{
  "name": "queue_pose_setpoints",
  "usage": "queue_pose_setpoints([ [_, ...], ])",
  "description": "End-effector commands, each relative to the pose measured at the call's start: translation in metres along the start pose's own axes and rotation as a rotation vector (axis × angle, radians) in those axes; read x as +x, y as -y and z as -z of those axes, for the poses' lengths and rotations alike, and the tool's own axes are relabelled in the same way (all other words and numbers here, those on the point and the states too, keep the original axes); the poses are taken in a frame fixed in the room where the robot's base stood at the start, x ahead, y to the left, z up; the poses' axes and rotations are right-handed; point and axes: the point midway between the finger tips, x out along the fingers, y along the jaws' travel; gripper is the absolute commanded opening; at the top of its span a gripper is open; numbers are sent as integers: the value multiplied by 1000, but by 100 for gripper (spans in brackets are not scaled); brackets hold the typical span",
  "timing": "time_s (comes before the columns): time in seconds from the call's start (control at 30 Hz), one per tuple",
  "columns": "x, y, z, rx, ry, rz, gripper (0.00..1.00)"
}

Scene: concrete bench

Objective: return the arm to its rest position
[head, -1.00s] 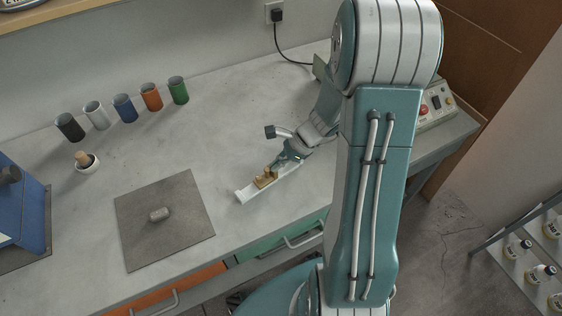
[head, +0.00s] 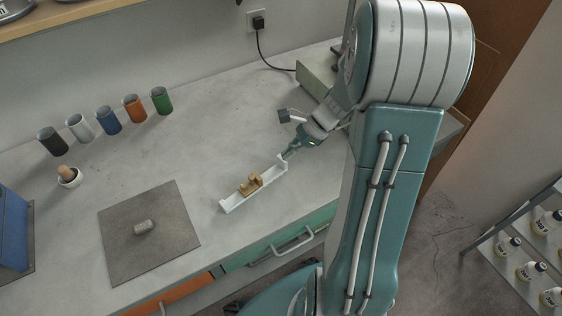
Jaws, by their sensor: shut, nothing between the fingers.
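My gripper (head: 289,153) is shut and empty at the right end of a white tray, just above or beside that end; I cannot tell whether it touches. My arm comes down from the right side of the picture and hides part of the bench behind it. The long white tray (head: 234,204) lies near the bench's front edge. A tan blocky piece (head: 250,185) sits in the middle of the tray, apart from my gripper.
A row of several cups, including a green cup (head: 161,100), stands along the back. A mortar (head: 69,177) stands before them. A grey mat (head: 120,250) with a small grey block (head: 144,227) lies at front left. A shelf with bottles (head: 530,270) stands at right.

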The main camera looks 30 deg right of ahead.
Motion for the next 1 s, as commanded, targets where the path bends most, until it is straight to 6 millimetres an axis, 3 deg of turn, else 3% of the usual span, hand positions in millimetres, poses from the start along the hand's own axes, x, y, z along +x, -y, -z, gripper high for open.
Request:
queue_pose_setpoints([
  [0.2,-32,2,6,3,6,0,0],
  [0.53,-35,0,1,-15,-3,-3,0],
  [0.67,-37,-10,-24,-154,-66,-19,0],
  [1.0,-53,-60,-99,-806,-335,-98,0],
])
